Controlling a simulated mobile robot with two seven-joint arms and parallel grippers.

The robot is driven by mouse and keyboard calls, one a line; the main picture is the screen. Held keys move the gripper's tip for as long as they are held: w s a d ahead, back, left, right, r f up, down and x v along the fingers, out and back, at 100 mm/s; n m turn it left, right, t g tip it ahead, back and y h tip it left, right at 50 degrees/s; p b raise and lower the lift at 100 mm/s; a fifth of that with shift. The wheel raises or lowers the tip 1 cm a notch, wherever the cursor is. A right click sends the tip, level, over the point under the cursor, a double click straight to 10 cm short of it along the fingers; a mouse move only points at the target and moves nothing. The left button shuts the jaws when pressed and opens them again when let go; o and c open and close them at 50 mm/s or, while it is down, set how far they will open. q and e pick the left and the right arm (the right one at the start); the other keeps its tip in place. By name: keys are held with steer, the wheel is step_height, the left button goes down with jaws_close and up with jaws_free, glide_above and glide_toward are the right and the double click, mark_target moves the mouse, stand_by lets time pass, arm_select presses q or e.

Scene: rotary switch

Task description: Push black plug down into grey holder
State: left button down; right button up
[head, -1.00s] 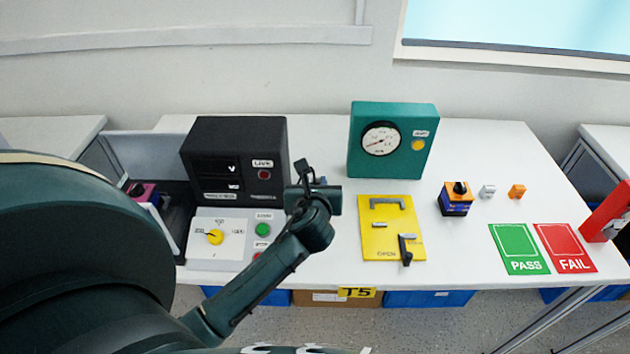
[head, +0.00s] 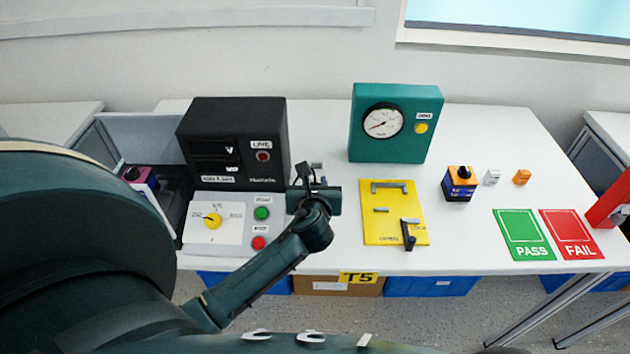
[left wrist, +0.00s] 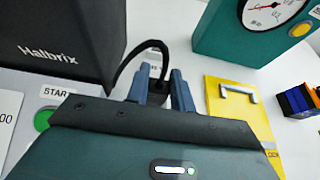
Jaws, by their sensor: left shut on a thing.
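The black plug (left wrist: 156,88) sits between the two blue-grey fingers of my left gripper (left wrist: 165,85) in the left wrist view. A black cable (left wrist: 124,62) loops up from it and to the left. In the head view my left gripper (head: 316,182) is shut on the plug, just right of the black instrument box. A small grey piece (head: 317,164) shows just beyond the fingers; I cannot tell for sure whether it is the grey holder. Fingers and gripper body hide the plug's lower end, so I cannot tell whether it touches anything. My right gripper is not in view.
The black box (head: 235,140) and its switch panel (head: 235,208) stand left of the gripper. A teal gauge box (head: 396,123) stands behind right, and a yellow latch plate (head: 393,225) lies to the right. PASS (head: 524,235) and FAIL (head: 571,234) mats lie further right.

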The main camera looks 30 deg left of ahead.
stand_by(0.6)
arm_select(q)
steer(key=shift+p, duration=0.3)
steer(key=shift+p, duration=0.7)
stand_by(0.4)
stand_by(0.5)
steer(key=shift+p, duration=0.45)
steer(key=shift+f+b, duration=0.3)
steer(key=shift+f, duration=0.25)
steer(key=shift+f, duration=0.55)
